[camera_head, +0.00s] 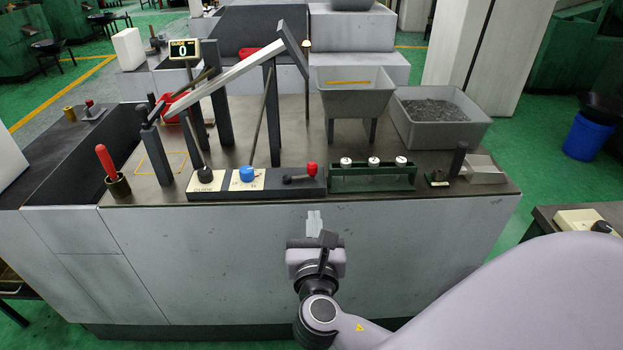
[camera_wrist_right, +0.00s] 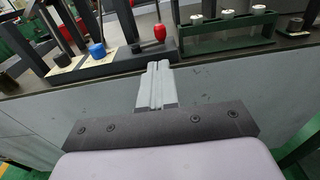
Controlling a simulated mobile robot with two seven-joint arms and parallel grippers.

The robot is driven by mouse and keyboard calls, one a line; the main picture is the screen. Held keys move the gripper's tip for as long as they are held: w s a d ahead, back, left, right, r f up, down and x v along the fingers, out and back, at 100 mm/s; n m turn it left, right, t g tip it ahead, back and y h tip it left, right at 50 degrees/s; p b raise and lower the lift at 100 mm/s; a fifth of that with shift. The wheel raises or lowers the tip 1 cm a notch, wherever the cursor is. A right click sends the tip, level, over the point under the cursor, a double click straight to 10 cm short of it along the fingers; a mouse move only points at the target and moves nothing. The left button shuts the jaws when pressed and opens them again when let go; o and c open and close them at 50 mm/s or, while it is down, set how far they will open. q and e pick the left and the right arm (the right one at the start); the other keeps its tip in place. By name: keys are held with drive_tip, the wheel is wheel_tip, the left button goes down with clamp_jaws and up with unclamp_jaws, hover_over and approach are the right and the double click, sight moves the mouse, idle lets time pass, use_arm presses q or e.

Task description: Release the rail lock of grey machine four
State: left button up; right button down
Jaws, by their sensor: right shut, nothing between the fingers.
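A grey machine (camera_head: 260,255) with a dark top stands in front of me, carrying a sloped light rail (camera_head: 235,70). I cannot read which one is the rail lock, nor a machine number. My right gripper (camera_head: 314,215) is shut and empty, in front of the machine's front face, below the red knob. In the wrist view its fingers (camera_wrist_right: 156,72) point toward the red knob (camera_wrist_right: 159,32), apart from it. My left gripper is out of view.
A green rack (camera_head: 373,182) with white-topped pieces stands right of the red knob. A hopper (camera_head: 355,95) and a grey bin (camera_head: 440,118) stand behind. A red-handled tool (camera_head: 106,160) stands in a cup at the left. A sign (camera_head: 183,50) reads GUIDE 0.

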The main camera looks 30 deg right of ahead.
sight(312, 172)
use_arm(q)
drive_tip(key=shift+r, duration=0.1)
use_arm(e)
drive_tip(key=x, duration=1.4)
drive_tip(key=shift+r, duration=0.1)
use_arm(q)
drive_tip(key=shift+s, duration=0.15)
